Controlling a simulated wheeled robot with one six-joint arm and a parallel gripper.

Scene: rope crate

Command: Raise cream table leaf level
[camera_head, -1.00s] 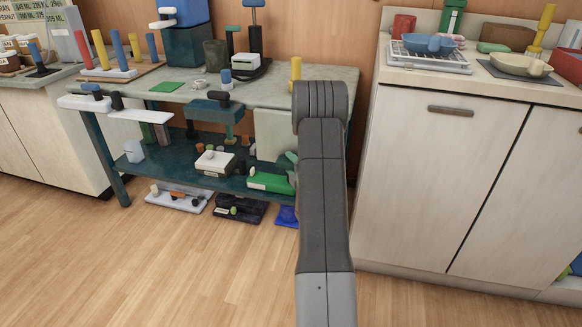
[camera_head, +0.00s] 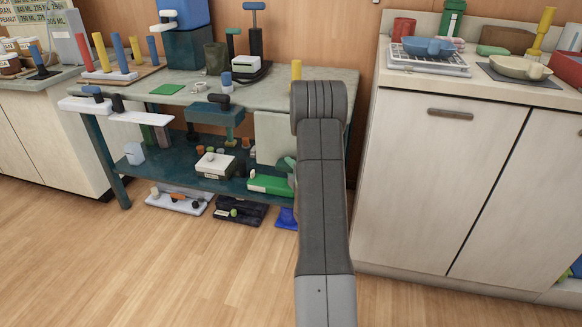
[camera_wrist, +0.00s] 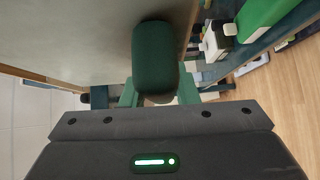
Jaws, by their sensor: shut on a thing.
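The cream table leaf (camera_head: 272,137) hangs down at the front right of the teal workbench, partly hidden behind my arm. In the wrist view its pale face (camera_wrist: 75,40) fills the upper left. A dark green rounded handle (camera_wrist: 155,55) stands out from that face. My gripper (camera_wrist: 157,92) has its pale green fingers on either side of the handle's near end and is shut on it. In the head view my arm hides most of the gripper.
The workbench top (camera_head: 265,90) carries pegs, a green mat and machines. Its lower shelf (camera_head: 180,178) holds a white box and a green tool (camera_head: 268,184). A cream cabinet (camera_head: 440,190) stands close on the right. The wooden floor in front is clear.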

